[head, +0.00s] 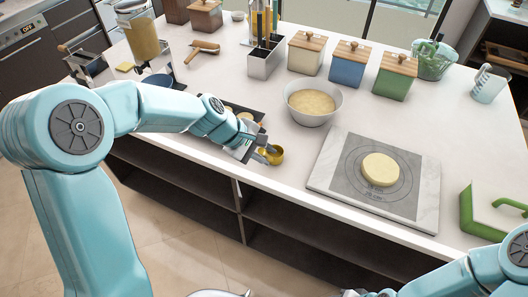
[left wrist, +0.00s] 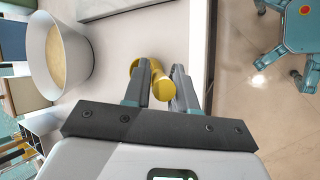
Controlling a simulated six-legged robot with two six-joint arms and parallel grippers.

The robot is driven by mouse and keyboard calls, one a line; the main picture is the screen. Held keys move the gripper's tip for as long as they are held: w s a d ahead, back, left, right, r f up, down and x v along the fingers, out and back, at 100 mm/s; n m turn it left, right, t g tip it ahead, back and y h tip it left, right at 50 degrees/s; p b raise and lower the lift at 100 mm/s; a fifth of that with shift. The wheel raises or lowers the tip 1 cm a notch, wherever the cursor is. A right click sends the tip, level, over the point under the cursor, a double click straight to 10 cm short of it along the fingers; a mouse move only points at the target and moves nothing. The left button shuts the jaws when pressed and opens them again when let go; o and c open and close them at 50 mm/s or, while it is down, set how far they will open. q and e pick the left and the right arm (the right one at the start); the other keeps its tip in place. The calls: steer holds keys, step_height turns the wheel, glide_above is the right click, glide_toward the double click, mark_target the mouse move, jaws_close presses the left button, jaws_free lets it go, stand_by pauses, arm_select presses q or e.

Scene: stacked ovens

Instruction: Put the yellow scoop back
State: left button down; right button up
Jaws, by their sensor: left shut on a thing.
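The yellow scoop (head: 273,155) is at the front edge of the white counter, held in my left gripper (head: 264,147). In the left wrist view the scoop (left wrist: 161,87) sits between the two fingers of the left gripper (left wrist: 162,78), which are shut on it. Whether the scoop touches the counter I cannot tell. A dark tray (head: 257,114) with round yellowish things in it lies just behind my left gripper, partly hidden by the arm. My right arm enters at the lower right, and its fingers are out of the picture.
A white bowl (head: 313,118) of pale yellow contents stands behind and right of the scoop. A board (head: 422,204) with a round of dough (head: 380,169) lies to the right. Lidded canisters (head: 347,71), a metal utensil holder (head: 265,65) and a wooden-handled tool (head: 203,47) stand farther back.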

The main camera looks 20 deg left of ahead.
arm_select(q)
steer(key=shift+w+f, duration=0.15)
steer(key=shift+f, duration=0.05)
steer(key=c, duration=0.9)
jaws_free()
steer(key=shift+a, duration=0.1)
steer(key=shift+r, duration=0.15)
steer(key=shift+r, duration=0.15)
steer(key=shift+a+r, duration=0.2)
steer(key=v, duration=1.1)
steer(key=shift+s+r+b, duration=0.1)
steer(key=shift+s+b, duration=0.2)
steer(key=shift+b, duration=0.1)
